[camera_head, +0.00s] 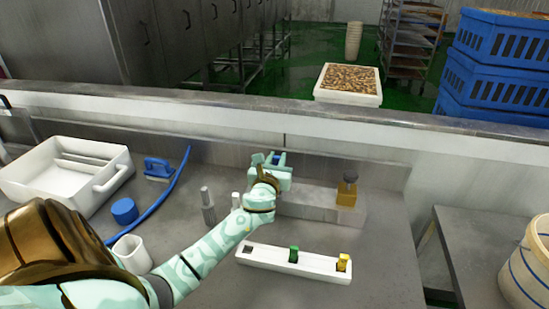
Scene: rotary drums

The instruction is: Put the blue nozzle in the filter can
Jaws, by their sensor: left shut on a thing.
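My left gripper (276,159) is shut on the blue nozzle (276,157), of which only a little blue shows between the fingers. It holds it over the back of the steel counter, near the left end of a long metal block. A white open can (131,254), likely the filter can, stands at the lower left beside my left arm, which partly hides it. A white holder (270,257) lies in front with a green nozzle (293,254) and a yellow nozzle (343,262); its left slot is empty. My right gripper is out of view.
A metal block (320,203) with a brass fitting (346,192) stands at the back. Grey cylinders (207,205) stand left of my gripper. A white tub (65,170), blue brush (158,169), blue lid (124,211) and blue hose (172,190) lie left. The counter's right front is clear.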

